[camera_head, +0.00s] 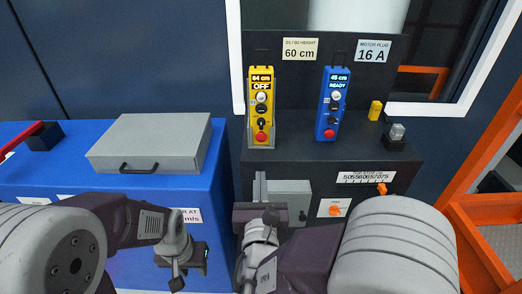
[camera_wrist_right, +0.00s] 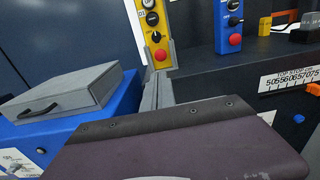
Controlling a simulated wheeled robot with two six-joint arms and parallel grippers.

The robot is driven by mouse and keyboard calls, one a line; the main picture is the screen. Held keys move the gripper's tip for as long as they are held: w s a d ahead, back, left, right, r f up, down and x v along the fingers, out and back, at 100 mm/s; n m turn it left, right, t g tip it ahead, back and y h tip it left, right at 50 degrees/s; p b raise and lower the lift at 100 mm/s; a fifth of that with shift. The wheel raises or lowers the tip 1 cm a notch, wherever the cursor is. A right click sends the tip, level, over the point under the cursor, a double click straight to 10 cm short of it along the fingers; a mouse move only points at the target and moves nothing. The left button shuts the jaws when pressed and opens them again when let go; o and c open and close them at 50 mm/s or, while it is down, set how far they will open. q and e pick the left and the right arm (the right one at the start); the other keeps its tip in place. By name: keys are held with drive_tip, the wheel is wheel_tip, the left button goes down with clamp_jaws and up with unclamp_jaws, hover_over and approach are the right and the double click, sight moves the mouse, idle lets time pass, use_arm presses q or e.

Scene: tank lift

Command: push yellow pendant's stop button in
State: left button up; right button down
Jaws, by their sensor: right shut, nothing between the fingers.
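The yellow pendant (camera_head: 261,88) hangs at the back of the dark stand. Its display reads "64 cm" and "OFF". Its red stop button (camera_head: 261,137) is at its lower end and also shows in the right wrist view (camera_wrist_right: 159,54). My right gripper (camera_head: 259,180) is shut and empty, below the yellow pendant in the head view. In the right wrist view its grey fingers (camera_wrist_right: 160,85) point up towards the pendant's lower end near the red button; contact cannot be told. My left gripper (camera_head: 180,265) hangs low in front of the blue cabinet, its jaw state unclear.
A blue pendant (camera_head: 333,103) reading "45 cm READY" hangs to the right, with its own red button (camera_head: 329,133). A small yellow block (camera_head: 375,110) and a dark-based clear-topped part (camera_head: 397,133) sit further right. A grey case (camera_head: 152,141) lies on the blue cabinet (camera_head: 210,160).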

drive_tip(key=p, duration=0.4)
approach(261, 139)
drive_tip(key=w, duration=0.5)
drive_tip(key=shift+w, duration=0.95)
